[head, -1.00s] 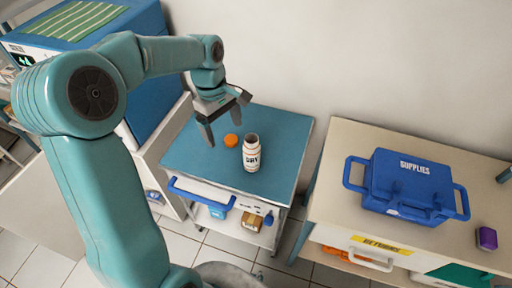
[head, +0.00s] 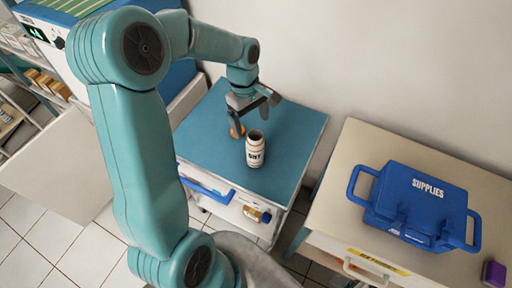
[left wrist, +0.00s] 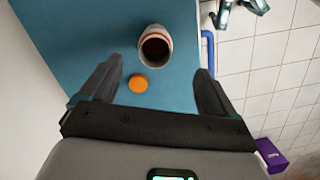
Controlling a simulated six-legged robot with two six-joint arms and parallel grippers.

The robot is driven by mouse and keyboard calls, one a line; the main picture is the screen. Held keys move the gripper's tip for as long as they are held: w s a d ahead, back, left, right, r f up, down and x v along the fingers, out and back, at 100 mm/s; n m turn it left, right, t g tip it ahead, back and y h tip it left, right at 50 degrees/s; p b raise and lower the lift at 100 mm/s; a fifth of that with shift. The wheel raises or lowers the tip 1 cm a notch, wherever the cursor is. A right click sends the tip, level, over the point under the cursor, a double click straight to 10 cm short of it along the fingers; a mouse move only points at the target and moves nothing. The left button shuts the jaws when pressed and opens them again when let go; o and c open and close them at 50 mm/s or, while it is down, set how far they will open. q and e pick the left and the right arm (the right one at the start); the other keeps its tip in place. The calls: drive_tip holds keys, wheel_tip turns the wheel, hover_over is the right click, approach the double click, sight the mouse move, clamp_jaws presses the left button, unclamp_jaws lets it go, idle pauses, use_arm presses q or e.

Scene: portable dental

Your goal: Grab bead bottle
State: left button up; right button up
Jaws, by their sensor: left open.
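The bead bottle (head: 256,150) is a white, open-topped bottle with dark lettering, standing upright on the blue top of a small cart. It also shows in the left wrist view (left wrist: 155,46), seen from above, with a dark inside. An orange cap (head: 238,131) lies on the cart beside it, partly hidden by a finger in the head view; it is clear in the left wrist view (left wrist: 138,83). My left gripper (head: 254,117) is open and empty, above and just behind the bottle. In the left wrist view the bottle lies beyond the fingertips (left wrist: 158,63), roughly between their lines.
The cart top (head: 205,135) is otherwise clear. A wall stands close behind it. A beige counter at right holds a blue supplies box (head: 415,205) and a purple block (head: 494,274).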

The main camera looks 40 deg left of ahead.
sight(256, 143)
use_arm(q)
drive_tip(key=f, duration=0.2)
drive_tip(key=d+f, duration=0.1)
drive_tip(key=f, duration=0.1)
drive_tip(key=shift+w+f, duration=0.2)
drive_tip(key=shift+f, duration=0.1)
drive_tip(key=shift+s+f+p, duration=0.25)
drive_tip(key=shift+f+p, duration=0.15)
drive_tip(key=shift+f, duration=0.05)
drive_tip(key=f, duration=0.3)
drive_tip(key=w+f+p, duration=0.1)
drive_tip(key=shift+d+f, duration=0.2)
drive_tip(key=shift+f, duration=0.15)
drive_tip(key=shift+s, duration=0.3)
drive_tip(key=shift+w, duration=0.15)
drive_tip(key=c, duration=1.3)
